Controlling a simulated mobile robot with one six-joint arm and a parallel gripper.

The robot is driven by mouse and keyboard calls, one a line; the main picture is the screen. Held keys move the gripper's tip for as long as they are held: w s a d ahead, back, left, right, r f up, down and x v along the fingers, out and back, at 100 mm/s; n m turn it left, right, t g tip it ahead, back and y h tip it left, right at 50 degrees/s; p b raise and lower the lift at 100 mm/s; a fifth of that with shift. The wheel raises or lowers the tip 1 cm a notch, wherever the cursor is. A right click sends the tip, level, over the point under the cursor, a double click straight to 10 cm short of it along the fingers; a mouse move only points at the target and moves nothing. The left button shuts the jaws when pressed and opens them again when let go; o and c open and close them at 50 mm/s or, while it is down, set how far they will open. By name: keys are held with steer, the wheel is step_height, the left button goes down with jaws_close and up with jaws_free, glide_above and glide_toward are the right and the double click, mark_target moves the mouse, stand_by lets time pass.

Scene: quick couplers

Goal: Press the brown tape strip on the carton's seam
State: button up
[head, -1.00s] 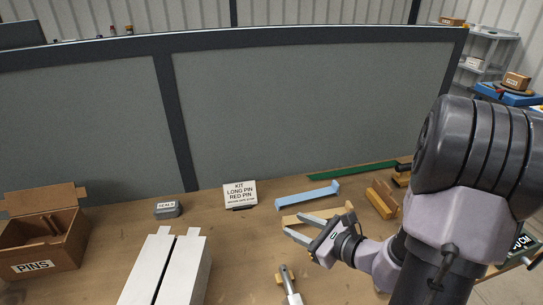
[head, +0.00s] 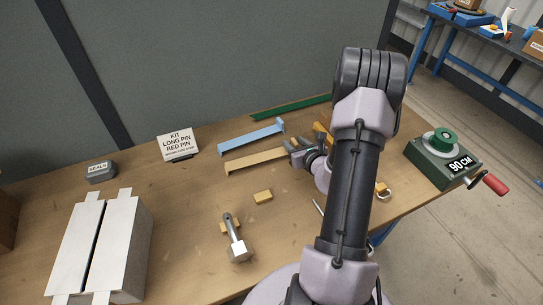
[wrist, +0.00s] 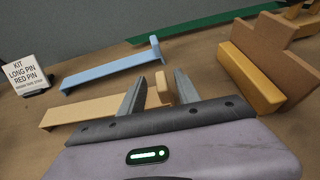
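The brown tape strip (head: 255,161), tan in colour, lies on the bench with an upturned tab at its right end. It also shows in the wrist view (wrist: 90,110). My gripper (head: 290,151) is at the strip's right end. In the wrist view my gripper (wrist: 159,78) has its fingers apart, with the tab seen between them; I cannot tell whether they touch it. The white carton (head: 130,245) stands at the front left, with a dark seam gap running along its top between two flaps.
A blue strip (head: 250,136) and a green strip (head: 290,107) lie behind the brown one. A hand roller (head: 235,240) and small tan blocks (head: 263,197) lie in front. A kit sign (head: 178,145) and grey seals box (head: 101,172) stand behind the carton. A crank device (head: 442,158) stands right.

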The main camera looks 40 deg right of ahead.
mark_target(291, 139)
steer(key=b+x, duration=0.1)
steer(key=x, duration=0.3)
steer(key=shift+d, duration=0.1)
steer(key=shift+s, duration=0.1)
jaws_close()
steer(key=shift+r, duration=0.15)
